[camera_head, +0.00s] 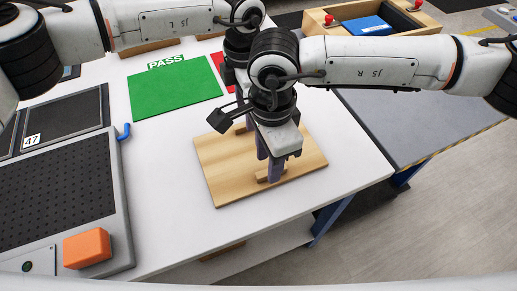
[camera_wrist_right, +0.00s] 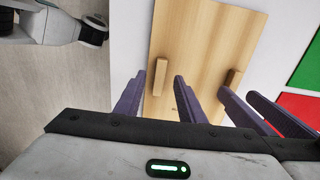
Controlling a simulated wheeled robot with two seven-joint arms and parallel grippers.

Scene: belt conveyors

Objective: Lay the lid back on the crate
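The lid (camera_head: 220,165) is a flat wooden board with two bar handles, lying on the white table; the near handle (camera_wrist_right: 159,77) and far handle (camera_wrist_right: 234,77) show in the wrist view. My right gripper (camera_wrist_right: 159,78) is open, its purple fingers on either side of the near handle with gaps. My left gripper (camera_wrist_right: 236,91) is open, its fingertips apart by the far handle; in the head view it is mostly hidden behind my right arm. Whether it reaches around that handle is unclear. The open wooden crate (camera_head: 428,21) stands at the upper right with a blue item inside.
A green PASS mat (camera_head: 175,88) and a partly hidden red mat (camera_head: 218,62) lie beyond the lid. A dark perforated panel (camera_head: 55,185) with an orange block (camera_head: 87,248) is at left. A grey surface (camera_head: 400,120) is at right. Red knobs sit at the crate's corners.

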